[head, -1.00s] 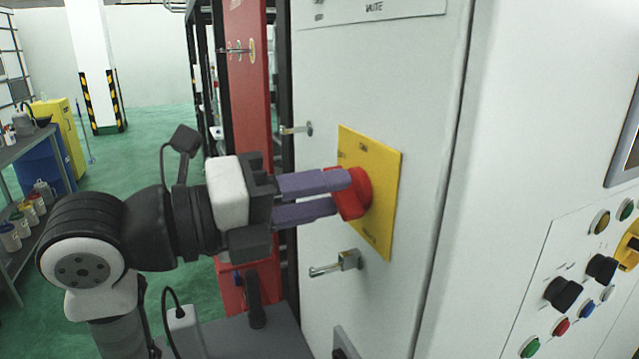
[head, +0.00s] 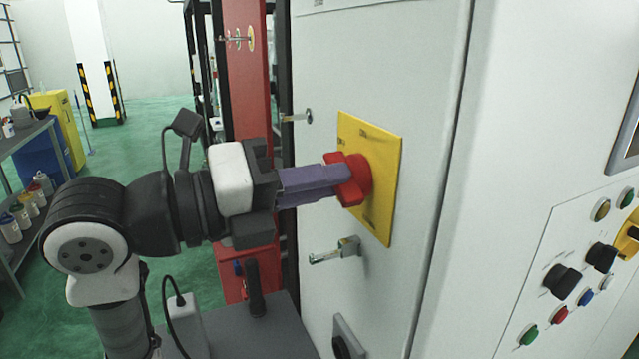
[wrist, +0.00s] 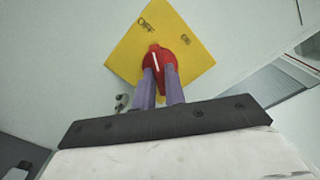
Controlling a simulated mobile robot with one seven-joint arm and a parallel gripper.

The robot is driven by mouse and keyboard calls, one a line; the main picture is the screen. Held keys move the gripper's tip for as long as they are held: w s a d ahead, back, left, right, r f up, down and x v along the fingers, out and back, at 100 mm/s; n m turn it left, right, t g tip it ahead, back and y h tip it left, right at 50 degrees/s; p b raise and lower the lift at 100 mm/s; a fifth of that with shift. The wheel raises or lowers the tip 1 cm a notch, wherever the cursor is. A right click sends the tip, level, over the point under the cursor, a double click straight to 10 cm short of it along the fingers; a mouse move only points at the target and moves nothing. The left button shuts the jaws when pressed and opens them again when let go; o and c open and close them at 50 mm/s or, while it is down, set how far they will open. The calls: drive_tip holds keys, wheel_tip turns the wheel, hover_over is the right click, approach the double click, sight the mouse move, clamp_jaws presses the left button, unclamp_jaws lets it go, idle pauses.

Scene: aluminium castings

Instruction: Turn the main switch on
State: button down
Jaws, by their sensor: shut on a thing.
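The main switch is a red rotary knob (head: 354,180) on a yellow square plate (head: 384,190), fixed to the front of a pale grey cabinet. My gripper (head: 342,178) reaches it from the left, and its purple fingers are shut on the knob's grip. In the wrist view the red knob (wrist: 160,62) sits between my two fingertips (wrist: 160,75). A white line on the knob points up, slightly left, between the "OFF" mark and the other mark at right on the yellow plate (wrist: 185,30). The fingers hide the knob's lower part.
A metal handle (head: 336,250) sticks out of the cabinet (head: 420,90) below the plate, and a small latch (head: 298,117) is above left. A panel with black knobs and coloured buttons (head: 562,282) is at right. A red post (head: 248,90) stands behind my gripper.

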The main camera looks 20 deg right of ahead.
drive_tip(key=m+b, duration=0.4)
drive_tip(key=m, duration=0.1)
drive_tip(key=shift+f+b, duration=0.25)
drive_tip(key=shift+b, duration=0.1)
drive_tip(key=m+b, duration=0.2)
drive_tip(key=m, duration=0.1)
drive_tip(key=shift+m, duration=0.4)
drive_tip(key=shift+r+m+b, duration=0.2)
drive_tip(key=shift+m+b, duration=0.75)
drive_tip(key=shift+m, duration=0.35)
drive_tip(key=c, duration=1.5)
unclamp_jaws()
drive_tip(key=shift+o, duration=0.2)
drive_tip(key=shift+a, duration=0.1)
drive_tip(key=a+b, duration=0.3)
drive_tip(key=a, duration=1)
drive_tip(key=shift+s+a, duration=0.25)
drive_tip(key=shift+a, duration=0.1)
